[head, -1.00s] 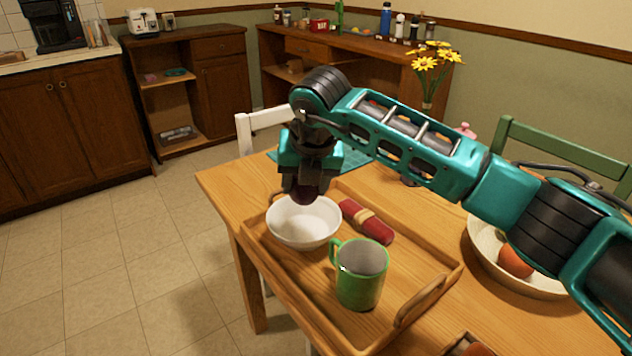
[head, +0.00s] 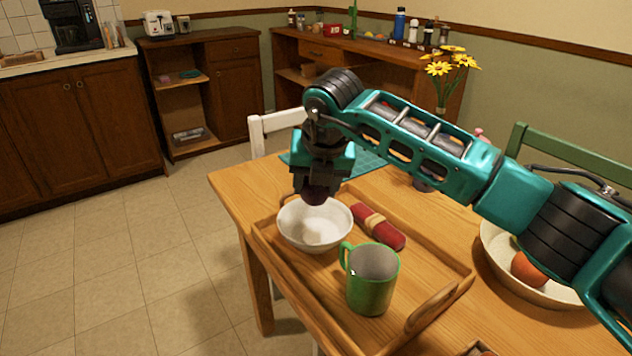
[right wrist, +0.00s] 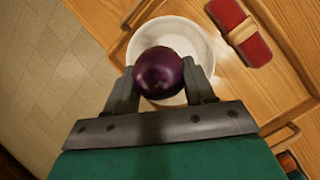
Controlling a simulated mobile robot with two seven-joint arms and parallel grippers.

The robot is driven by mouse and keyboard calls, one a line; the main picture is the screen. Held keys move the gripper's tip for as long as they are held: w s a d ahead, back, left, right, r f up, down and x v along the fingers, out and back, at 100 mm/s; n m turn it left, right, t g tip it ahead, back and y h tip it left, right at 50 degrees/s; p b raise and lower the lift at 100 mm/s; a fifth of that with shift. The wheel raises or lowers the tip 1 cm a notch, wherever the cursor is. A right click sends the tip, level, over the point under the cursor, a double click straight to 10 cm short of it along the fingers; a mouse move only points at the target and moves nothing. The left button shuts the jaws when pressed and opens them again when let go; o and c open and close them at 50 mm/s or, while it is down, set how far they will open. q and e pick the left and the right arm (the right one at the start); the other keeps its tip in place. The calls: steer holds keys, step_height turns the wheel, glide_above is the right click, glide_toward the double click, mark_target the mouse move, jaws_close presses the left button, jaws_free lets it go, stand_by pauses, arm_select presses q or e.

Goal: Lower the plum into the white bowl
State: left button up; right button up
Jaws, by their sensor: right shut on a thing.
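The plum (right wrist: 159,72) is dark purple and held between the two fingers of my right gripper (right wrist: 160,80). In the head view the plum (head: 314,195) shows just below my right gripper (head: 315,188), over the far part of the white bowl. The white bowl (head: 308,238) stands upright on the wooden tray and looks empty. In the right wrist view the bowl (right wrist: 196,40) lies behind the plum. I cannot tell exactly how high the plum is above the bowl's bottom. My left gripper is not in view.
The wooden tray (head: 300,283) also holds a green mug (head: 371,282) and a rolled red napkin (head: 379,226) close to the bowl. A larger bowl with fruit (head: 490,262) stands on the right, beneath my arm. A vase of yellow flowers (head: 441,68) stands farther back.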

mark_target(316, 204)
steer(key=shift+f+b, duration=1.45)
steer(key=shift+f, duration=0.65)
steer(key=shift+f+b, duration=0.25)
steer(key=shift+b, duration=0.05)
steer(key=shift+f+b, duration=0.5)
steer(key=shift+f, duration=0.2)
steer(key=shift+f+b, duration=0.55)
steer(key=shift+f, duration=0.1)
steer(key=shift+f+b, duration=0.55)
steer(key=shift+f, duration=0.25)
steer(key=o, duration=0.9)
steer(key=shift+c, duration=0.2)
steer(key=shift+o, duration=1.4)
